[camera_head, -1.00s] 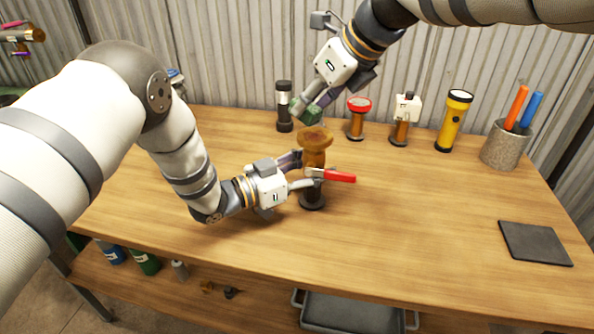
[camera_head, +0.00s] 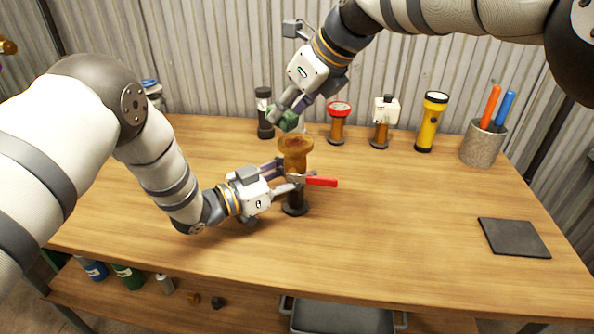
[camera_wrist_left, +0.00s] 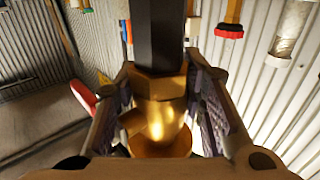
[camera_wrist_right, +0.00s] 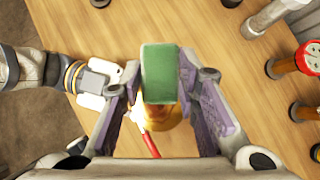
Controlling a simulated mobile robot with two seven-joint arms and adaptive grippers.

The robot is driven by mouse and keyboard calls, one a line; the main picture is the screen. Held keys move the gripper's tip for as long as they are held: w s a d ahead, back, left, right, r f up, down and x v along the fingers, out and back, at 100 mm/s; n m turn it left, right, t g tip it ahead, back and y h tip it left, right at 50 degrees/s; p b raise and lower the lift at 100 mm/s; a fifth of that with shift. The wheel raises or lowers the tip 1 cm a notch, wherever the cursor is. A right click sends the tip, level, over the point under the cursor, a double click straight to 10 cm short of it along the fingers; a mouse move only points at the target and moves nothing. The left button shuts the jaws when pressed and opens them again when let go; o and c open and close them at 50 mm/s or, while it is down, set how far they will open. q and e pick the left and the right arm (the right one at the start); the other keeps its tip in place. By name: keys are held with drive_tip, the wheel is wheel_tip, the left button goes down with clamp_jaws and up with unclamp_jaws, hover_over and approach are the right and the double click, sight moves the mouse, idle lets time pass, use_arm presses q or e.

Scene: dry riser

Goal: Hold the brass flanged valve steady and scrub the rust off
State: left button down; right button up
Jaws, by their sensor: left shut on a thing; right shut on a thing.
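The brass flanged valve (camera_head: 295,160) stands upright on the bench on a black foot, with a red lever (camera_head: 320,181) pointing right. Its top flange has brown, rusty patches. My left gripper (camera_head: 282,180) is shut on the valve's body from the left; the brass between its fingers shows in the left wrist view (camera_wrist_left: 160,112). My right gripper (camera_head: 291,112) is shut on a green scrubbing pad (camera_wrist_right: 158,72), just above and behind the valve's top in the head view. In the right wrist view the pad hides part of the flange. The pad appears apart from it.
Behind the valve stand a black flashlight (camera_head: 264,112), a red-topped piece (camera_head: 338,122), a white-topped piece (camera_head: 383,122), a yellow flashlight (camera_head: 430,122) and a cup (camera_head: 481,147) with markers. A dark mat (camera_head: 514,238) lies at right. The front middle of the bench is clear.

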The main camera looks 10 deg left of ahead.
drive_tip(key=shift+w+a+f, duration=0.15)
drive_tip(key=shift+a, duration=0.2)
drive_tip(key=shift+f, duration=0.75)
idle(0.3)
